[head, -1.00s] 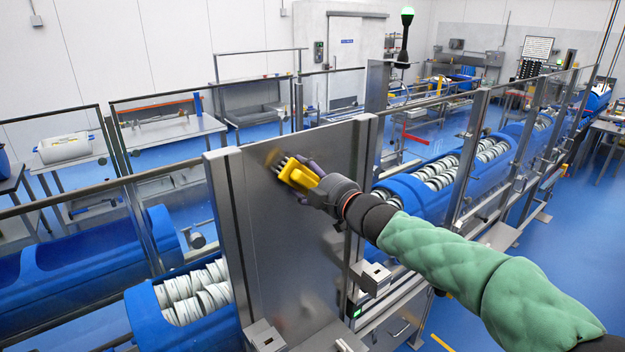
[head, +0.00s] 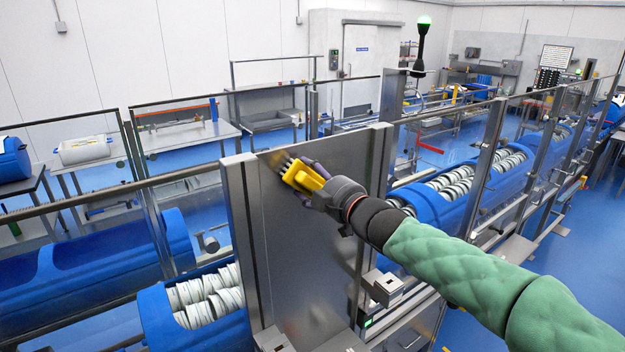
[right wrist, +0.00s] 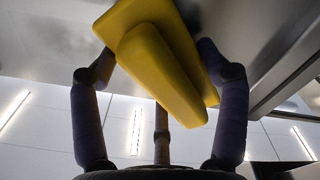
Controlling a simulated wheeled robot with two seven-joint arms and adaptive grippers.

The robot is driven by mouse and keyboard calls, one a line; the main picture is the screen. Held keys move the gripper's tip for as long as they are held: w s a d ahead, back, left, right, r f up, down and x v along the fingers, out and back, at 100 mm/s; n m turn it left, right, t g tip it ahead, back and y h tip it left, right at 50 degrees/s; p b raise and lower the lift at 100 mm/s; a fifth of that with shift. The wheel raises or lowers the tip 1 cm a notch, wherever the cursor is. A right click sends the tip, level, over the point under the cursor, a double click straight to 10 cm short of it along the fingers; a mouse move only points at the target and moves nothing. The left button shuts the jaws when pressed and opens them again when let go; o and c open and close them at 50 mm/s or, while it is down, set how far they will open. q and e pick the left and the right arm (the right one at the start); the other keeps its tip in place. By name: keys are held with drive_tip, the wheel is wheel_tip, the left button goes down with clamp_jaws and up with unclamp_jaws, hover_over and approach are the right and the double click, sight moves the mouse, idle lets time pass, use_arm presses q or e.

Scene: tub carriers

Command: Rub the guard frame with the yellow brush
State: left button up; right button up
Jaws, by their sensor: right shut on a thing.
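The guard frame (head: 318,240) is an upright grey steel panel between two posts, in the middle of the head view. My right gripper (head: 314,184) is shut on the yellow brush (head: 300,177) near the top of the panel. The brush's bristles point at the panel's face and look to be against it; exact contact is hard to tell. In the right wrist view the yellow brush (right wrist: 155,60) sits between the dark fingers of the right gripper (right wrist: 160,85), with the panel behind it. My left gripper is not in view.
Blue tubs with white ring-like parts stand left (head: 205,300) and right (head: 480,180) behind the frame. Clear guard panels with steel posts (head: 487,165) run along the line. A signal post with a green lamp (head: 421,45) stands behind. Blue floor is open at right.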

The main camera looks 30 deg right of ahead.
sight(352, 159)
drive_tip(key=shift+d+r+p, duration=0.1)
drive_tip(key=shift+d+p, duration=0.5)
drive_tip(key=shift+d, duration=0.15)
drive_tip(key=shift+w+d+p, duration=0.15)
drive_tip(key=shift+d+p, duration=0.5)
drive_tip(key=shift+d, duration=0.4)
drive_tip(key=shift+d+p, duration=0.55)
drive_tip(key=shift+d, duration=0.25)
drive_tip(key=shift+w+d+p, duration=0.2)
drive_tip(key=shift+d+p, duration=0.8)
drive_tip(key=shift+d, duration=0.8)
drive_tip(key=shift+w+d+p, duration=0.1)
drive_tip(key=shift+d+p, duration=0.3)
drive_tip(key=shift+d, duration=0.65)
drive_tip(key=shift+d, duration=0.1)
drive_tip(key=shift+w+d+p, duration=0.1)
drive_tip(key=shift+d+p, duration=0.75)
drive_tip(key=shift+d, duration=0.95)
